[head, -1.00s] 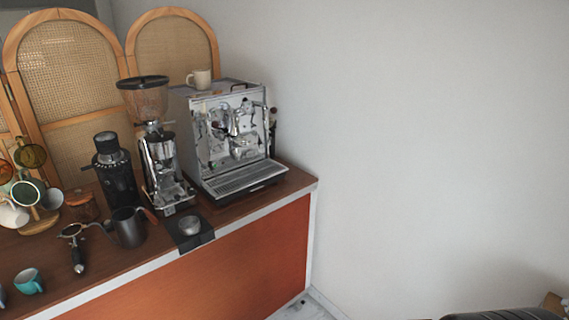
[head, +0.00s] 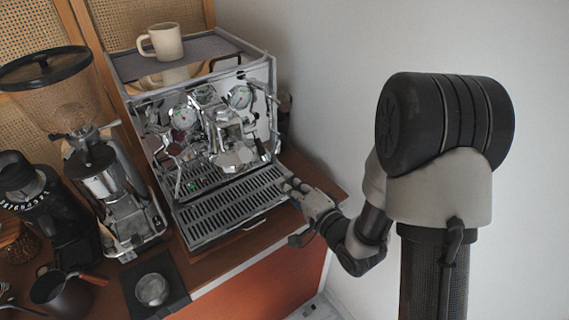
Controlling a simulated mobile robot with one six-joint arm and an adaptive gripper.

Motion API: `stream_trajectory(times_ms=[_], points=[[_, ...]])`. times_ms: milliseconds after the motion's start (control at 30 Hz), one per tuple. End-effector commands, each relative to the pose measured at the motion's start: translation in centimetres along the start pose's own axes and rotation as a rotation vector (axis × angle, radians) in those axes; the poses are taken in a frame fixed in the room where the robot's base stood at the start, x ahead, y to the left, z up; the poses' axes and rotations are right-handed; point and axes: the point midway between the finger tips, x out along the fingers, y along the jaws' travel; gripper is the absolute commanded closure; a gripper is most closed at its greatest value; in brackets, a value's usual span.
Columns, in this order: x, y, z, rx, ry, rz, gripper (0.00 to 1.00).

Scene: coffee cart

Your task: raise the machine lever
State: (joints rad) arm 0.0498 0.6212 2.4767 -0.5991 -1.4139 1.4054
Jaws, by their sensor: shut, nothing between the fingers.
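The chrome espresso machine (head: 215,125) stands on the cart, its front turned toward me. Its group head (head: 235,150) sits at the middle of the front, between knobs and gauges. The lever is small among the reflecting chrome parts, and I cannot tell its position. My gripper (head: 286,184) is shut and empty. It is at the right front of the machine, by the right end of the slotted drip tray (head: 228,203) and below the group head. I cannot tell whether it touches the tray.
A cream mug (head: 167,42) stands on top of the machine. A grinder (head: 110,180) stands close on the left, with a black grinder (head: 40,205) beyond it. A metal cup (head: 152,289) sits on a dark mat in front. The white wall (head: 330,80) is on the right.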

Motion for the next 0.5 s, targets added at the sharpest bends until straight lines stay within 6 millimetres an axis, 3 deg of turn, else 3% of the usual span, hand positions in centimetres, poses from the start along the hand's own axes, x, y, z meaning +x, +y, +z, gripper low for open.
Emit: stream_trajectory(times_ms=[100,267,500], points=[[-0.2,0.1,1.1,0.126,-0.026,-0.078,1.0],[-0.1,-0.2,1.5,0.188,-0.039,-0.124,1.0],[3.5,-0.9,1.7,0.187,-0.041,-0.129,1.0]])
